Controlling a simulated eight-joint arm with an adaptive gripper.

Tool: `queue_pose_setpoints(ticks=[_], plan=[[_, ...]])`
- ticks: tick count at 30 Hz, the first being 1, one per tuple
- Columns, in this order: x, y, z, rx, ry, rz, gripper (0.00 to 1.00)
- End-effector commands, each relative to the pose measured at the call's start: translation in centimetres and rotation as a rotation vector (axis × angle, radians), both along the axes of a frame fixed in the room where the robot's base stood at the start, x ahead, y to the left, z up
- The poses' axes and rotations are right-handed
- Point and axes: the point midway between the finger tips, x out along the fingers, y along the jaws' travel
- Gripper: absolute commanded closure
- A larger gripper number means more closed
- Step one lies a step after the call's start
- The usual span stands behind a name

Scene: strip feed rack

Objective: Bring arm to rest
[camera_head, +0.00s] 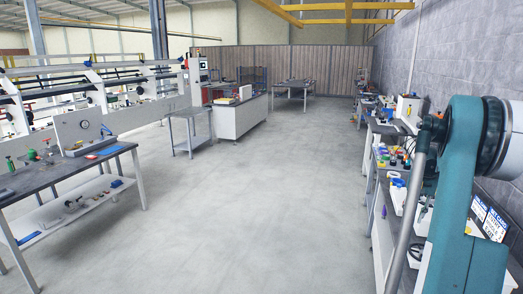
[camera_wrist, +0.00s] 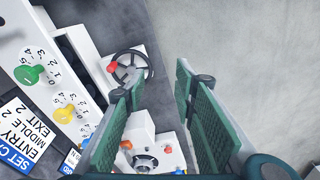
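My arm (camera_head: 463,190) is teal and grey and stands at the right of the head view, beside the right-hand benches. My gripper (camera_wrist: 160,84) shows in the wrist view with its two green-padded fingers apart. The gap between the fingers is empty, and a white fitting shows beyond it, lower down. The gripper itself is not visible in the head view.
In the wrist view, a black handwheel (camera_wrist: 131,68) with a red knob, a green knob (camera_wrist: 30,74) and a yellow knob (camera_wrist: 64,114) lie left. The head view shows a left bench (camera_head: 30,182), a small table (camera_head: 190,115) and open floor (camera_head: 230,210) between.

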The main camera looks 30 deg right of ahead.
Motion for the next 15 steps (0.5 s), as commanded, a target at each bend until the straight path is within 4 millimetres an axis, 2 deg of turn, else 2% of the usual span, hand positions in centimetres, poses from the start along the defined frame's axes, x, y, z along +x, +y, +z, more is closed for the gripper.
queue_pose_setpoints(ticks=[1,6,15], plan=[[1.0,1.7,0.8,-0.007,-0.004,0.02,0.72],[3.6,6.7,3.1,-0.031,-0.02,0.079,0.72],[7.2,15.8,6.6,-0.073,-0.053,0.184,0.72]])
